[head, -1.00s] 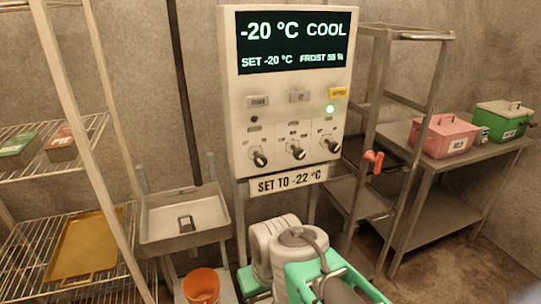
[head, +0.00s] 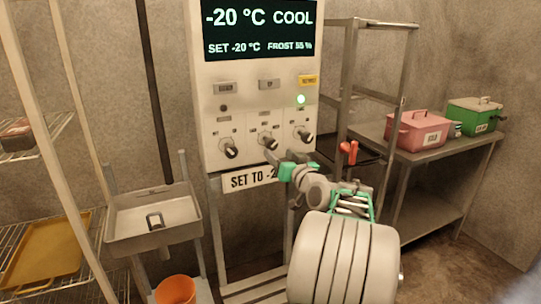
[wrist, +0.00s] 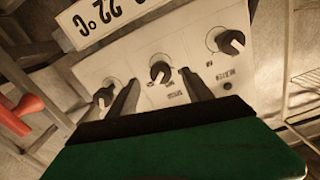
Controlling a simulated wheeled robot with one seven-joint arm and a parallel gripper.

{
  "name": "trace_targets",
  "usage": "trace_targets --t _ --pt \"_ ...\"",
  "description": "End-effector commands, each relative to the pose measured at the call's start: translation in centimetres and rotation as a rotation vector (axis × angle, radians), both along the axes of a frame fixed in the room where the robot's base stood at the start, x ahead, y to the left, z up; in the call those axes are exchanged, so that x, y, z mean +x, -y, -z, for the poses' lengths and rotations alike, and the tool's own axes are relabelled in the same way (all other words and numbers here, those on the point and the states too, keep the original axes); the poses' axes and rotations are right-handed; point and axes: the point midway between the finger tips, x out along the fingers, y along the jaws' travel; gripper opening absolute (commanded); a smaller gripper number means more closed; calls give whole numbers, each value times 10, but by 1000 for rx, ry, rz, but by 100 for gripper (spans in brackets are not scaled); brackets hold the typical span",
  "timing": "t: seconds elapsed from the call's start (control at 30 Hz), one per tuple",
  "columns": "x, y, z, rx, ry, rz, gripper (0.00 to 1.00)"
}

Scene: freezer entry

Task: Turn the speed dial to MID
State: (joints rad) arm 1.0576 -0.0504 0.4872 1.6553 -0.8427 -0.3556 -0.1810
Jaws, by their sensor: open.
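The white control panel (head: 258,92) carries three black dials in a row: left (head: 229,150), middle (head: 268,142) and right (head: 304,135). My gripper (head: 276,160) is just in front of and below the middle dial. In the wrist view, which is upside down, the two dark fingers of my gripper (wrist: 160,80) are apart. The middle dial (wrist: 160,72) shows between their tips, with no clear contact. The other dials lie outside the fingers.
A sign (head: 246,180) hangs under the panel, partly hidden by my arm. A red handle (head: 349,151) sticks out to the right. A sink (head: 155,220) and orange bucket (head: 176,290) stand left. Pink (head: 418,130) and green (head: 474,118) boxes sit on a table.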

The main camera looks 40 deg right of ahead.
Motion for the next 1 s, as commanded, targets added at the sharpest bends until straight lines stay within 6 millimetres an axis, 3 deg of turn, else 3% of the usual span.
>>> trace_targets --t 0.43,0.73,1.0 --pt "66 22 -5 -2 10 2 59" --pt "72 24 -4 -3 9 4 59" --pt "72 23 -4 -3 9 4 38"
